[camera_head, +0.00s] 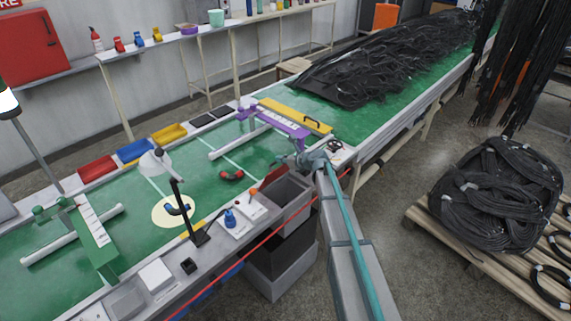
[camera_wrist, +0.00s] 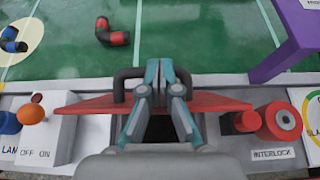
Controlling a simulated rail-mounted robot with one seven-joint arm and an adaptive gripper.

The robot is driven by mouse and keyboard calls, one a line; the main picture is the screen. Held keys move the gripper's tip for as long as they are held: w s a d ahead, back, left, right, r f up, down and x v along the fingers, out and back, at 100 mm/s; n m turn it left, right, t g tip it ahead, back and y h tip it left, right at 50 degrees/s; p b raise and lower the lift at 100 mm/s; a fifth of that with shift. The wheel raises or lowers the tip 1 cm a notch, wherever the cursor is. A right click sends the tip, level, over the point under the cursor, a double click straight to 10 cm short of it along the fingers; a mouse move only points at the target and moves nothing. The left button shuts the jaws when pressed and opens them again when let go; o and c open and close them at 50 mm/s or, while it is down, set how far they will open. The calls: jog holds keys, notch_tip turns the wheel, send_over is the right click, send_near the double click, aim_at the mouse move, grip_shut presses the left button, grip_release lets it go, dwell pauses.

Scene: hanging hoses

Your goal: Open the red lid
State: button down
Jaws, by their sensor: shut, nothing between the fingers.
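The red lid (camera_wrist: 90,105) is in the wrist view, a flat red panel across the middle behind my fingers. A dark gap shows below the lid.
An orange-topped switch box (camera_wrist: 45,130) stands left of the lid, and a red interlock knob (camera_wrist: 282,120) right of it. A red-and-black hose piece (camera_head: 231,175) lies on the green bench. A purple frame (camera_head: 280,123) stands behind. A lamp (camera_head: 175,185) stands to the left.

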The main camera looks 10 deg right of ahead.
jog(key=w+a, duration=0.1)
jog(key=w, duration=0.1)
jog(key=w+a, duration=0.1)
jog(key=shift+w+a+r, duration=0.2)
jog(key=shift+a+r, duration=0.05)
jog(key=shift+a, duration=0.1)
dwell(1.1)
